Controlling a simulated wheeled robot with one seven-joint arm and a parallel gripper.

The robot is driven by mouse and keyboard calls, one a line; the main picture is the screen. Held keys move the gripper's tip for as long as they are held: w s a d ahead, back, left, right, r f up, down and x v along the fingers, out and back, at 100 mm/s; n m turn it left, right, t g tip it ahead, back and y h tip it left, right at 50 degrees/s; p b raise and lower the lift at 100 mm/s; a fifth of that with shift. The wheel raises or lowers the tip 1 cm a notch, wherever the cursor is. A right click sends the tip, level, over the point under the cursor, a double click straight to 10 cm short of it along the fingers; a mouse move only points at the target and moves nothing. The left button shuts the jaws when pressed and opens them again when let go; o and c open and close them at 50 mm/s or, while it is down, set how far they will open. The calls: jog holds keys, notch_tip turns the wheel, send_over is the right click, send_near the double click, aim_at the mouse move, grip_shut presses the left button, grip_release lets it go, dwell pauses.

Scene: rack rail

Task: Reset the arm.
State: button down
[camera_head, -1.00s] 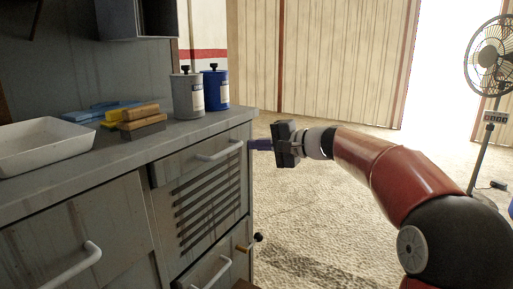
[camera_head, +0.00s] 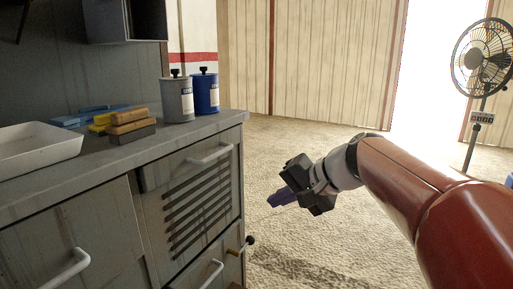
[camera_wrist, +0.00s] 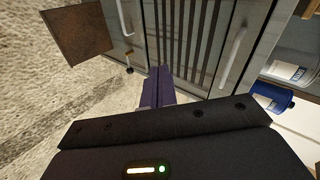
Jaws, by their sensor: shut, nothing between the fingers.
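My gripper (camera_head: 281,198) is in the head view, to the right of the grey cabinet and in front of the sandy floor. Its purple fingers are shut with nothing between them, and they point left toward the cabinet without touching it. In the wrist view the purple fingers (camera_wrist: 158,88) show together at the middle, with the cabinet's front beyond them. My red arm reaches in from the right of the head view.
The cabinet (camera_head: 195,150) has a slatted front and white handles. A fan (camera_head: 480,65) stands far right. Floor right of the cabinet is clear.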

jog(key=s+d+f+n+h, duration=0.1)
jog(key=s+d+f+h, duration=0.1)
jog(key=s, duration=0.5)
jog(key=s+d+f+n+h, duration=0.1)
jog(key=s+d+f+h, duration=0.2)
jog(key=s+f, duration=0.3)
jog(key=s+d+f+n+h+p, duration=0.1)
jog(key=s+d+f+n+h, duration=0.1)
jog(key=s, duration=0.6)
notch_tip(320, 180, down, 2)
jog(key=d+h, duration=0.1)
jog(key=d, duration=0.1)
jog(key=shift+d+f, duration=0.2)
jog(key=shift+d, duration=0.2)
jog(key=shift+a, duration=0.1)
